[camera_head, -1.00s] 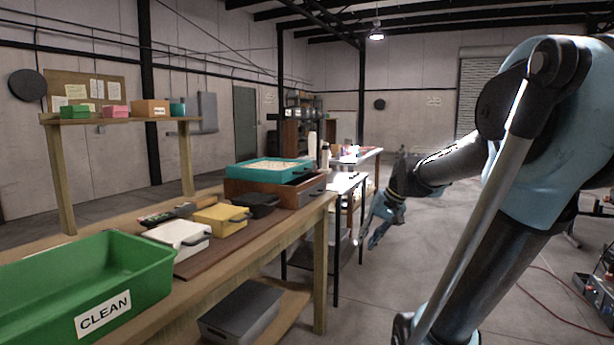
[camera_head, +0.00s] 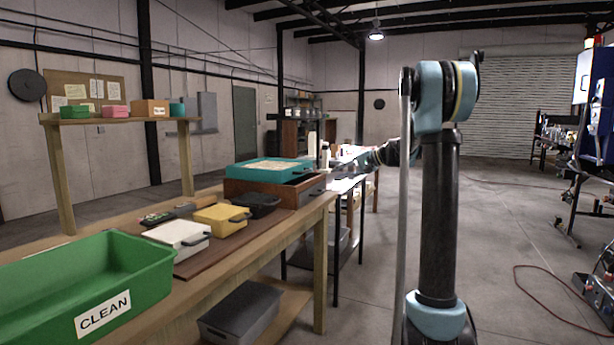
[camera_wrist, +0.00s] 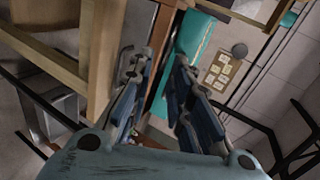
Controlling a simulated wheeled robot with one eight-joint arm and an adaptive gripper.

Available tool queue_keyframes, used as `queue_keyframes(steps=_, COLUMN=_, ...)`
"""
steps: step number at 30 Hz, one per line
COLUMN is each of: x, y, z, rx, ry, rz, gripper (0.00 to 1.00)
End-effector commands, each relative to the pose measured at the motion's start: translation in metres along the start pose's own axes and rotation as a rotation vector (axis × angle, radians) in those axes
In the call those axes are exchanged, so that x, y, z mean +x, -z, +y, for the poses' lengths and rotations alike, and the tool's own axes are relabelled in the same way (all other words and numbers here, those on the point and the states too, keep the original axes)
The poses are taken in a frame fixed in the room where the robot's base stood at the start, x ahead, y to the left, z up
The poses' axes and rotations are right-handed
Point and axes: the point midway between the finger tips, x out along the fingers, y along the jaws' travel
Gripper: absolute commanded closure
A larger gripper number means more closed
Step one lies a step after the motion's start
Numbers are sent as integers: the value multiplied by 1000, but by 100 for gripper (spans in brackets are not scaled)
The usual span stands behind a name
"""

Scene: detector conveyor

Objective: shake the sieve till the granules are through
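The sieve (camera_head: 258,175) is a shallow teal tray with a handle at its right end. It rests on a brown wooden box (camera_head: 262,192) on the workbench, and pale granules (camera_head: 272,165) lie in it. In the wrist view the sieve (camera_wrist: 194,48) shows teal just beyond the fingers. My gripper (camera_wrist: 158,64) is open and empty, its fingers pointing toward the box and the sieve, apart from the sieve as far as I can see. In the head view my gripper is small, just right of the sieve's handle end. The inside of the box is mostly hidden.
The workbench also holds a green bin marked CLEAN (camera_head: 110,270) and white (camera_head: 178,236), yellow (camera_head: 220,218) and black containers (camera_head: 258,204). A second table (camera_head: 346,184) with bottles stands behind. A grey bin (camera_head: 241,312) sits below.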

Motion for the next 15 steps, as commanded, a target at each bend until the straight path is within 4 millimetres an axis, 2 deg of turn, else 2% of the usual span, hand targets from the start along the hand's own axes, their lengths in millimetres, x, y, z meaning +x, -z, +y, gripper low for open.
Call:
queue_keyframes(steps=1, x=6, y=18, z=-2, rx=11, ry=31, rz=2, gripper=81)
queue_keyframes(steps=6, x=20, y=64, z=-8, rx=44, ry=131, rz=8, gripper=81)
queue_keyframes(steps=10, x=26, y=87, z=-10, rx=62, ry=183, rz=10, gripper=81)
queue_keyframes(steps=15, x=31, y=100, z=-11, rx=72, ry=215, rz=12, gripper=81)
